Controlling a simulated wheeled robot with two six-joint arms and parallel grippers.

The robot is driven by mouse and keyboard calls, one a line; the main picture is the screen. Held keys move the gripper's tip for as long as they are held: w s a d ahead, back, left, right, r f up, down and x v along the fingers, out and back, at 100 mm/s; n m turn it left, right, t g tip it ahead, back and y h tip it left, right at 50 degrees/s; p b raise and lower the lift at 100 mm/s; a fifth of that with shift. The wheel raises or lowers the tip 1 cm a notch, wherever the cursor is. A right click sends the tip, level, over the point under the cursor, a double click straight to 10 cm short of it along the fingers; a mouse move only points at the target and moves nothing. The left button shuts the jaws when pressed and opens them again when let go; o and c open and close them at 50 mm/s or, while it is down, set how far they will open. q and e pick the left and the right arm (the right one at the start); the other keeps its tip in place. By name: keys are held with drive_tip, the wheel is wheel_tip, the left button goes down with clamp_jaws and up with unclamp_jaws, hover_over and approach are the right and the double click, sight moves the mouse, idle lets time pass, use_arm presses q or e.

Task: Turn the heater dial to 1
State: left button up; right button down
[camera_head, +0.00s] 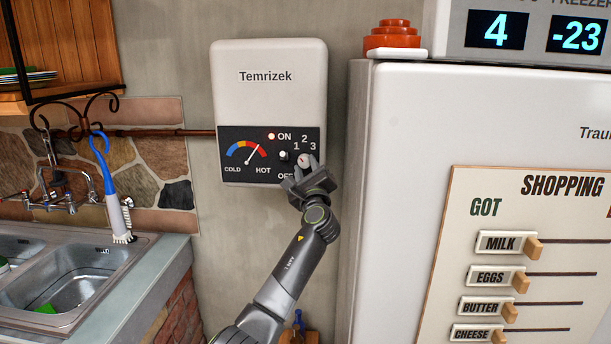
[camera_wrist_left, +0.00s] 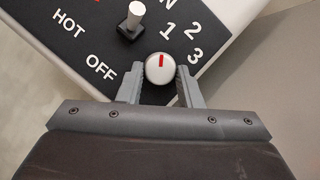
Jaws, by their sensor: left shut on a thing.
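The white heater (camera_head: 268,105) hangs on the wall, with a black control panel (camera_head: 230,133) at its bottom. The small round dial (camera_head: 304,159) sits at the panel's lower right, among OFF, 1, 2 and 3. In the left wrist view the dial (camera_wrist_left: 160,69) has a red mark pointing up, roughly toward the 1. My left gripper (camera_head: 302,172) reaches up from below. In the wrist view its two fingers (camera_wrist_left: 161,88) are on either side of the dial, shut on it. My right gripper is not in view.
A toggle switch (camera_wrist_left: 132,18) stands out close beside the dial, and the red ON light (camera_head: 271,136) is lit. The fridge (camera_head: 400,130) stands close on the right. A sink (camera_head: 70,285) with a blue-handled brush (camera_head: 113,195) is at the left.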

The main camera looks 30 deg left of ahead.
use_arm(q)
drive_tip(key=shift+n, duration=0.9)
drive_tip(key=shift+g, duration=0.4)
drive_tip(key=o, duration=0.7)
